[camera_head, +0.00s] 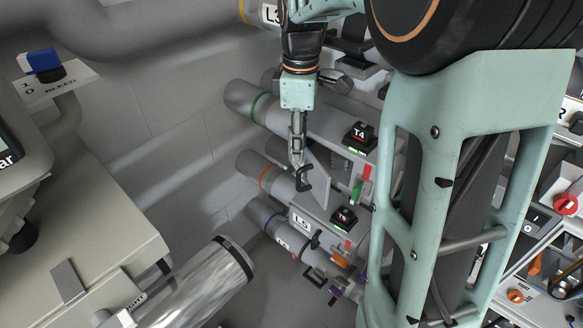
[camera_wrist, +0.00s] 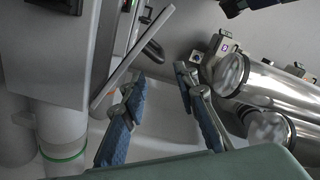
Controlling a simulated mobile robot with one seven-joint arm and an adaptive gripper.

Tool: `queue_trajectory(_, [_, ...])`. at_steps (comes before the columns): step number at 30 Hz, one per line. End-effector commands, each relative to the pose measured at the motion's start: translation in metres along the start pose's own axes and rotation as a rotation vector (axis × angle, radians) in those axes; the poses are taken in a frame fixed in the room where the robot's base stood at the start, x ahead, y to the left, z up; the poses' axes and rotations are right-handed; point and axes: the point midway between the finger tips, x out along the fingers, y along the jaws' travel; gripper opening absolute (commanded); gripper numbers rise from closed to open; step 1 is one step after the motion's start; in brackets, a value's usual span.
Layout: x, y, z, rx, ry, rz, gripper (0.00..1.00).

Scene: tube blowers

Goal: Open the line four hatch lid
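The line four tube (camera_head: 315,121) has a green band and a black T4 box (camera_head: 360,136). A thin grey hatch lid (camera_head: 319,184) with a black handle (camera_head: 304,178) stands tilted out below this tube. In the wrist view the lid (camera_wrist: 131,62) shows nearly edge-on, swung away from the tube, with the dark handle (camera_wrist: 152,50) on its right face. My gripper (camera_head: 297,158) is just above the handle. In the wrist view its blue-padded fingers (camera_wrist: 161,75) are apart with nothing between them. The handle lies beyond the fingertips. The hatch opening is largely hidden.
Below is the line five tube (camera_head: 254,168) with an orange band and a black box (camera_head: 344,217). A purple-banded tube (camera_head: 262,217) lies lower. A shiny metal cylinder (camera_head: 205,282) is at lower left. In the wrist view, shiny metal cylinders (camera_wrist: 272,88) stand right of my fingers.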

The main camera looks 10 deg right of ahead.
Motion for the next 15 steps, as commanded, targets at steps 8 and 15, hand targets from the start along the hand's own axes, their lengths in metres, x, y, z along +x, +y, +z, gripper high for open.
queue_trajectory(8, [0.044, -0.002, 0.000, 0.000, -0.002, -0.007, 0.27])
queue_trajectory(15, [0.086, -0.002, 0.000, -0.001, -0.001, -0.005, 0.27])
